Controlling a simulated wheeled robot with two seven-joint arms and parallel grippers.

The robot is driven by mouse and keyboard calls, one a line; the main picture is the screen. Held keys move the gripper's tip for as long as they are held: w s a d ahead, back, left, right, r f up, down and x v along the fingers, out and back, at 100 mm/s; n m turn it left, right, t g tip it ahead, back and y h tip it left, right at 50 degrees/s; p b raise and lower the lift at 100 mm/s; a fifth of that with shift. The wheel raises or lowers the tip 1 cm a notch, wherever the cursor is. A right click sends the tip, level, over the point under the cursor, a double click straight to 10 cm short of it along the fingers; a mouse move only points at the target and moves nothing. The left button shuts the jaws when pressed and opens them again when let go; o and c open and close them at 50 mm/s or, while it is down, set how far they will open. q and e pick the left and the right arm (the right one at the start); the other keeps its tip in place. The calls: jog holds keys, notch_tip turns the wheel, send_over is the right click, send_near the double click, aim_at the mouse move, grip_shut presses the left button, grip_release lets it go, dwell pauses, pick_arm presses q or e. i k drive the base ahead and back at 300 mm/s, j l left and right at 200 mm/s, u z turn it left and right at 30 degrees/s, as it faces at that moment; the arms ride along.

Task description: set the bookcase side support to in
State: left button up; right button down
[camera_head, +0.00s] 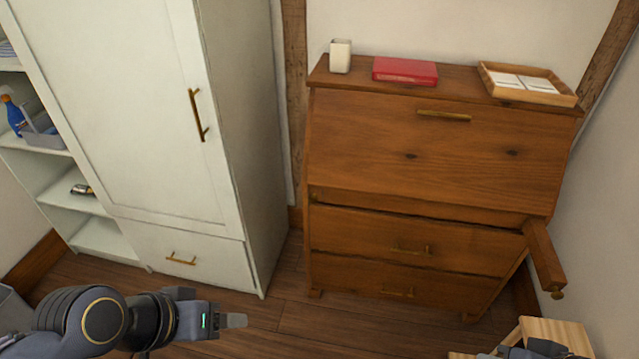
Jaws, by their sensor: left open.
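The brown wooden bureau (420,160) stands against the back wall, with its slanted front panel closed. Its side support (541,252) is a square wooden bar at the right, sticking out towards me below the panel. A small brass knob (557,294) is on the bar's front end. My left gripper (240,320) is open at the lower left, over the floor, well apart from the support. My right gripper (540,350) shows only partly at the bottom edge, below the support and not touching it; its fingers are unclear.
A light wooden piece (555,332) is at the lower right by my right gripper. A white wardrobe (130,110) and shelves stand left. A cup (340,56), red book (405,71) and tray (568,99) rest on the bureau.

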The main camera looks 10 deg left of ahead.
aim_at(552, 278)
jog(key=z, duration=1.5)
